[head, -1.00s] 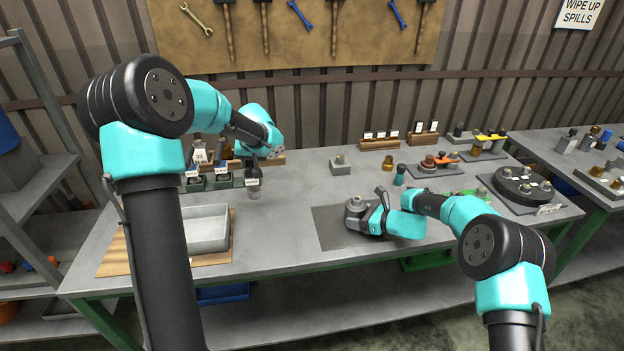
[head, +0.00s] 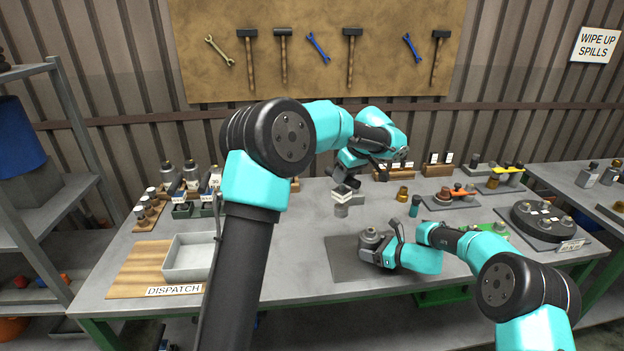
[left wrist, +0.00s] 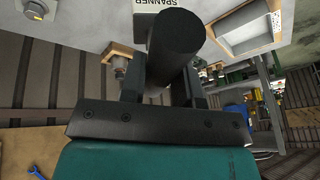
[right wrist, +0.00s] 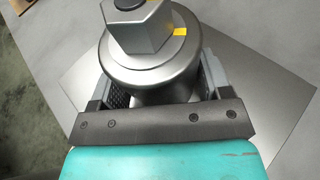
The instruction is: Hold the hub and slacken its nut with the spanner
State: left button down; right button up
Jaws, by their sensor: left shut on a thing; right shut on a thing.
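My right gripper (head: 388,250) is shut around the grey hub (head: 369,244), which stands upright on the dark mat (head: 342,262). In the right wrist view the fingers grip the hub (right wrist: 155,75) from both sides below its flange. The hub's hex nut (right wrist: 138,30) sits on top, with yellow marks on nut and flange. My left gripper (head: 346,180) is shut on the spanner's dark round handle (left wrist: 178,40). A white label (left wrist: 165,3) reading SPANNER shows past the handle.
A grey block (head: 357,197) is partly hidden behind the spanner. A teal-topped bottle (head: 414,206) and a brass part (head: 402,192) stand behind the hub. A grey tray (head: 187,262) is at left, a dark round fixture (head: 543,220) at right. The bench left of the mat is clear.

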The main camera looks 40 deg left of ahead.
pick_arm(q)
jog(key=w+d+r+n+g, duration=0.1)
jog(key=d+r+n, duration=0.1)
jog(key=d, duration=0.9)
jog(key=shift+r, duration=0.75)
jog(key=shift+f, duration=0.1)
jog(key=f+m+t+h, duration=0.1)
jog(key=m+t, duration=0.1)
jog(key=m, duration=0.4)
jog(key=f+m+t+h, duration=0.1)
jog(key=m+t, duration=0.1)
jog(key=m, duration=0.5)
jog(key=f+m+t+h, duration=0.1)
jog(key=m+t, duration=0.1)
jog(key=m, duration=0.5)
jog(key=shift+s+a+f+t, duration=0.15)
jog(key=shift+s+f+t, duration=0.1)
jog(key=shift+f+t, duration=0.15)
jog(key=shift+f, duration=1.7)
